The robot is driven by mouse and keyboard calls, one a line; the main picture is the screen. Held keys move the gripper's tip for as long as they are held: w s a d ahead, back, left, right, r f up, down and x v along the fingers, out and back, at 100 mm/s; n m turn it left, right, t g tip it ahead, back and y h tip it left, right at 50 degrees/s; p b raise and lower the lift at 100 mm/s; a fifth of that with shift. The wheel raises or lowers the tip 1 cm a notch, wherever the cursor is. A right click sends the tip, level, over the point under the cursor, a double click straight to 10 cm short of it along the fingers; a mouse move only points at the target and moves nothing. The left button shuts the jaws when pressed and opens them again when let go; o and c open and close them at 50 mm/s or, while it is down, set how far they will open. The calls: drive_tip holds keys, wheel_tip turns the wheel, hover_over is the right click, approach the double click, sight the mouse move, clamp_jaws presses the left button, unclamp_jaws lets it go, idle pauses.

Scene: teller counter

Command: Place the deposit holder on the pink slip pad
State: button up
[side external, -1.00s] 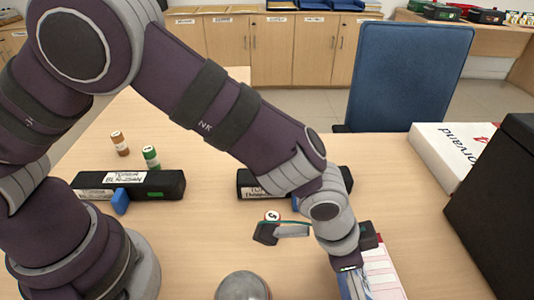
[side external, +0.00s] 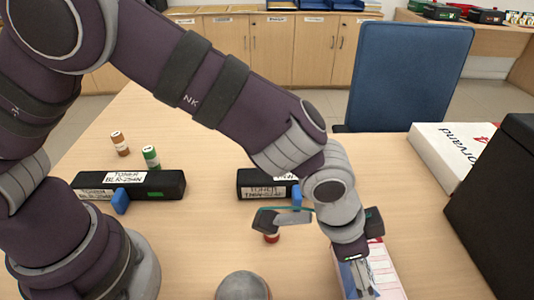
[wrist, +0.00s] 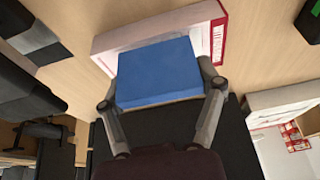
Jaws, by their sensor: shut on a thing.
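My gripper (side external: 358,268) is shut on the blue deposit holder (side external: 347,280), low in the side view. In the wrist view the holder (wrist: 158,72) is a flat blue block between the two fingers (wrist: 160,95). The pink slip pad (side external: 384,268) is a white pad with pink and red printing. It lies beneath and beside the holder in the side view. In the wrist view the pad (wrist: 215,38) shows behind the holder, which hides much of it. I cannot tell whether the holder touches the pad.
Two black toner boxes (side external: 150,187) (side external: 252,186) lie on the counter. Orange (side external: 120,145), green (side external: 151,157) and red (side external: 271,238) rolls stand nearby. A grey dome (side external: 242,286) is at the front. A white box (side external: 452,155) and a black case (side external: 500,185) stand right.

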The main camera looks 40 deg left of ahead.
sight(377, 280)
wheel_tip(377, 280, up, 6)
drive_tip(key=shift+r, duration=0.25)
drive_tip(key=shift+w+d+r, duration=0.65)
drive_tip(key=shift+d+r, duration=0.05)
drive_tip(key=f, duration=1)
drive_tip(key=shift+w+d, duration=0.35)
drive_tip(key=o, duration=1.2)
drive_tip(key=shift+f, duration=0.1)
drive_tip(key=shift+c, duration=0.2)
